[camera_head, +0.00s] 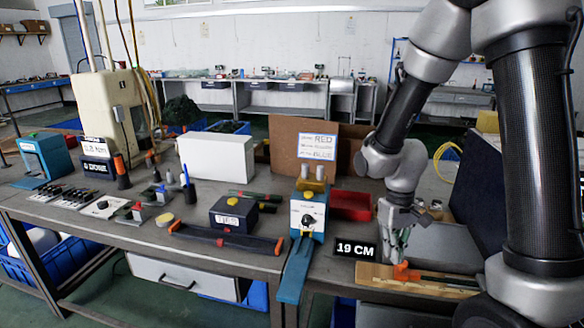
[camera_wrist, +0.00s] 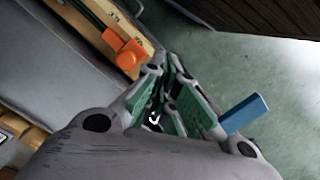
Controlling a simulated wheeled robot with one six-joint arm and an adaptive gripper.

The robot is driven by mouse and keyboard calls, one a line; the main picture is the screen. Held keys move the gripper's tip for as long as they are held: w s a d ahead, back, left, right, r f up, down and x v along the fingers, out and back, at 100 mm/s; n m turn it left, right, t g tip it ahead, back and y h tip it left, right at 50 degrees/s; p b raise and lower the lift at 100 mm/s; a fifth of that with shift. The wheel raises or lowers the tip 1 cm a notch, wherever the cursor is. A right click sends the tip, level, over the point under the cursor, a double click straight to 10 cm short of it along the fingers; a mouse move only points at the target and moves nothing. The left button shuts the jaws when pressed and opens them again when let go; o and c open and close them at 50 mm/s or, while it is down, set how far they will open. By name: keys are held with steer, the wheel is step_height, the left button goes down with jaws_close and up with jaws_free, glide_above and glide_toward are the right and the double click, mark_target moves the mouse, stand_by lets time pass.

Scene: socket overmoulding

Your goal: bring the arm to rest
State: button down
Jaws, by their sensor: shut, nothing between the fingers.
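My gripper (camera_head: 397,252) hangs at the right end of the workbench, pointing down, behind the wooden board with the orange part. In the wrist view my gripper (camera_wrist: 172,75) has its green-padded fingers drawn together, with nothing between them. My arm comes in from the upper right in the head view and bends down to the wrist. The orange part (camera_head: 404,271) lies close to the fingertips in the head view. In the wrist view the orange part (camera_wrist: 124,52) is to the left of the fingers, apart from them.
The wooden board (camera_head: 375,271) lies along the bench's front right edge. A "19 CM" sign (camera_head: 356,249), a blue-and-white device (camera_head: 307,215) and a red bin (camera_head: 351,205) stand left of my gripper. Green floor (camera_wrist: 260,75) shows beyond the edge in the wrist view.

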steer(key=s+d+r+t, duration=0.2)
steer(key=s+r, duration=0.2)
steer(key=r, duration=0.3)
steer(key=s+d+r+m+t, duration=0.1)
steer(key=s+d+r+t, duration=0.1)
steer(key=s+r, duration=0.3)
steer(key=s+d+r+m+t, duration=0.1)
steer(key=s+d+r, duration=0.2)
steer(key=r, duration=0.8)
steer(key=shift+s+t, duration=0.4)
steer(key=shift+s, duration=0.35)
